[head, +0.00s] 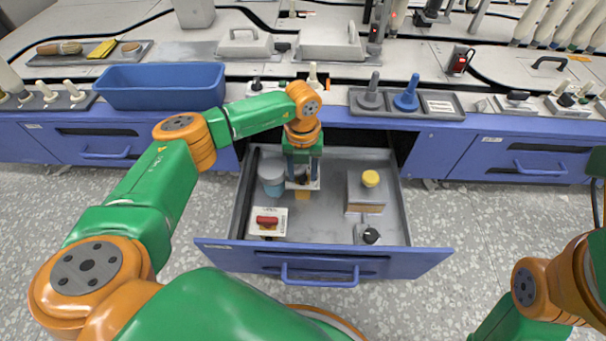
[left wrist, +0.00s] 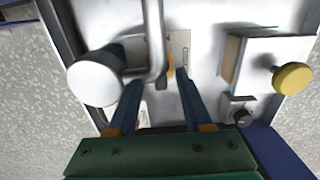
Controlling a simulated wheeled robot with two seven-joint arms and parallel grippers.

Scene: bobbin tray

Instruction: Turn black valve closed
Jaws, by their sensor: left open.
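A black knob (head: 371,236) on a small grey block sits in the front right of the open drawer; it looks like the black valve. In the left wrist view the black knob (left wrist: 242,117) is right of the fingers, apart from them. My left gripper (head: 303,184) points down into the drawer's middle, behind and left of the knob. In the left wrist view my left gripper (left wrist: 156,78) has its two fingers spread, with a grey bent rod and an orange-yellow piece showing between or beyond them. I cannot tell whether they touch. My right gripper is out of view.
The drawer (head: 330,240) also holds a box with a yellow knob (head: 371,178), a white box with a red switch (head: 267,221) and a blue-white canister (head: 271,179). A blue bin (head: 160,85) and a tray of plungers (head: 437,104) stand on the bench.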

